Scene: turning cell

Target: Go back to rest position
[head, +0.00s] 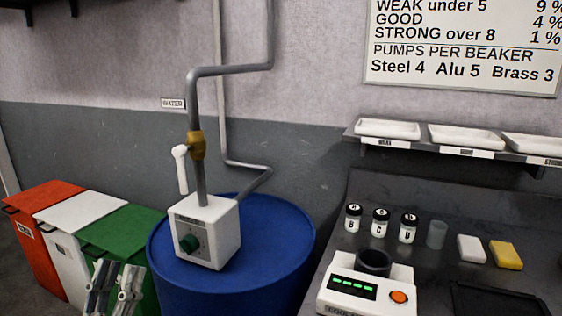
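My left gripper (114,286) shows at the bottom left of the head view, in front of the green bin. Its two fingers point up and stand apart, with nothing visible between them. It is open and clear of the blue drum. My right gripper is not in the head view.
A blue drum (290,240) carries a white pump box (212,235) with a pipe and valve. Red (45,255), white (70,265) and green (135,240) bins stand left. A bench (450,215) at right holds a device (345,288), bottles and blocks.

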